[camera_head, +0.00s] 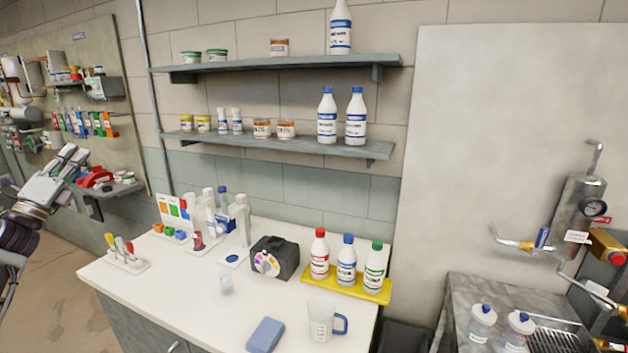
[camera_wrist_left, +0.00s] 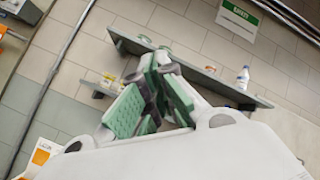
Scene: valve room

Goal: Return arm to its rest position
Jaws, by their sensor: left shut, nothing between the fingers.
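My left gripper (camera_head: 68,160) is raised at the left edge of the head view, to the left of the white counter and apart from everything. It is shut and holds nothing. In the left wrist view its green-padded fingers (camera_wrist_left: 160,88) come together in front of the wall shelves. My right gripper is in neither view.
The white counter (camera_head: 190,290) bears a blue sponge (camera_head: 265,336), a measuring jug (camera_head: 322,322), a black device (camera_head: 275,258) and a yellow tray (camera_head: 345,286) with three bottles. Two wall shelves (camera_head: 290,146) hang above it.

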